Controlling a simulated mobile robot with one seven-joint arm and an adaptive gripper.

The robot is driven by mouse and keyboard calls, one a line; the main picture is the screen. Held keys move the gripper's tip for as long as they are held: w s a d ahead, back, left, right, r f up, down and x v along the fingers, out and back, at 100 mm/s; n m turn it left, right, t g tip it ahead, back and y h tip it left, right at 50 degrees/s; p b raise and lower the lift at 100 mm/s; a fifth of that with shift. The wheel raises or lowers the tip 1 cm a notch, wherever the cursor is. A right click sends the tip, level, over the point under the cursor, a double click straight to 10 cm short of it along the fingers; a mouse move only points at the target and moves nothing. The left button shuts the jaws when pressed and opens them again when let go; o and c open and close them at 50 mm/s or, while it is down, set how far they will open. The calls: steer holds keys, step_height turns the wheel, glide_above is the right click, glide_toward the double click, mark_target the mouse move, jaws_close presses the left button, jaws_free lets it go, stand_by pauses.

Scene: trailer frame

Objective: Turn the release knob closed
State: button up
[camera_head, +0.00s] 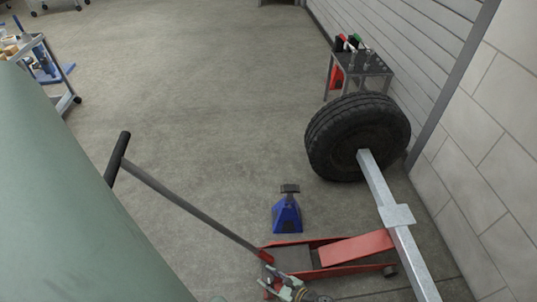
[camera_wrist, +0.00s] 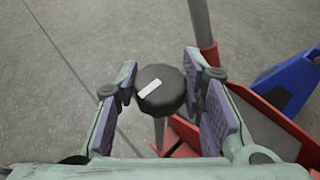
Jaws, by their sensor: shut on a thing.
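The release knob (camera_wrist: 161,90) is black and round with a short white mark slanting up to the right, on a thin grey rod. My gripper (camera_wrist: 160,72) has its purple-padded fingers on either side of the knob and is shut on it. The red floor jack (camera_head: 350,249) lies low on the floor, with its long grey handle (camera_head: 195,212) slanting up left to a black T-grip. In the head view my gripper (camera_head: 288,291) is at the jack's rear end, at the bottom edge, where the knob is hard to make out.
A blue jack stand (camera_head: 287,214) stands just behind the jack. The grey trailer beam (camera_head: 387,205) passes above the jack, with a tyre (camera_head: 345,137) at its far end. A wall is at right.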

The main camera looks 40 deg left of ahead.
steer(key=shift+s, duration=0.1)
stand_by(0.3)
steer(key=o, duration=1.1)
steer(key=v, duration=1.2)
steer(key=shift+s, duration=0.2)
